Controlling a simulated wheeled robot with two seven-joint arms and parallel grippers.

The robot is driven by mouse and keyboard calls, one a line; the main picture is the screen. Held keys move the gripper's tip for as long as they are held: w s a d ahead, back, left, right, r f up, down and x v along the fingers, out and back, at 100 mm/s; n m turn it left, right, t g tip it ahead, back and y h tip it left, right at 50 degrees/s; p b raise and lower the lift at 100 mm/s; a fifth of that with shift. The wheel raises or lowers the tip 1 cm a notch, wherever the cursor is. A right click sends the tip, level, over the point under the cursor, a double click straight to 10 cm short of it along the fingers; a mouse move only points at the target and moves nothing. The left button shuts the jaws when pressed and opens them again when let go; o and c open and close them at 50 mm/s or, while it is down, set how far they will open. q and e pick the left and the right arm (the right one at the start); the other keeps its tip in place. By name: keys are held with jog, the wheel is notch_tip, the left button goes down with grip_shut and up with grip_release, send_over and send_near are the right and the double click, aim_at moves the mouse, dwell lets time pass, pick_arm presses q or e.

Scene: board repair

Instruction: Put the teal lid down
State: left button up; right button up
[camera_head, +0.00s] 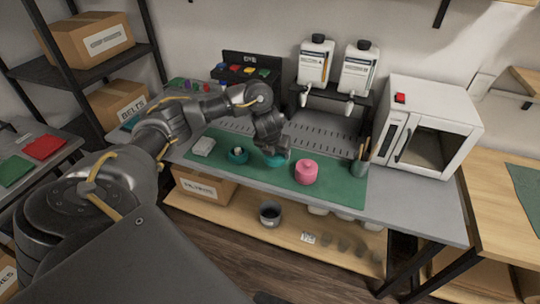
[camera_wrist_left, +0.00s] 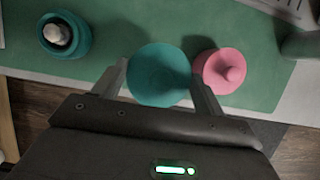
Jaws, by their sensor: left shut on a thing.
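My left gripper (camera_head: 275,155) is over the green mat, between an open teal pot and a pink pot. It is shut on the teal lid (camera_wrist_left: 160,75), a round disc that shows between the two fingers in the left wrist view. In the head view the teal lid (camera_head: 277,160) is partly hidden by the gripper. I cannot tell whether it touches the mat. The open teal pot (camera_head: 237,156) stands to the left with something whitish inside; it also shows in the left wrist view (camera_wrist_left: 64,36). My right gripper is not in view.
The pink lidded pot (camera_head: 306,172) stands close to the right of the lid. A white block (camera_head: 203,146) lies at the left of the green mat (camera_head: 335,190). A dark green cup (camera_head: 359,168) and a white oven (camera_head: 428,125) stand further right. The mat's front strip looks clear.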

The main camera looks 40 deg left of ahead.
pick_arm(q)
jog(key=f, duration=0.1)
jog(key=a+f+b, duration=0.1)
jog(key=a+f, duration=0.1)
jog(key=shift+w+f+b, duration=0.25)
jog(key=shift+w+b, duration=0.05)
jog(key=shift+w, duration=0.1)
jog(key=shift+w+a+f, duration=0.2)
jog(key=shift+a, duration=0.2)
notch_tip(320, 180, down, 3)
jog(key=shift+a+r+b, duration=0.1)
jog(key=shift+a+b, duration=0.05)
jog(key=shift+b, duration=0.95)
jog(key=shift+w+f, duration=0.1)
jog(key=shift+f, duration=0.4)
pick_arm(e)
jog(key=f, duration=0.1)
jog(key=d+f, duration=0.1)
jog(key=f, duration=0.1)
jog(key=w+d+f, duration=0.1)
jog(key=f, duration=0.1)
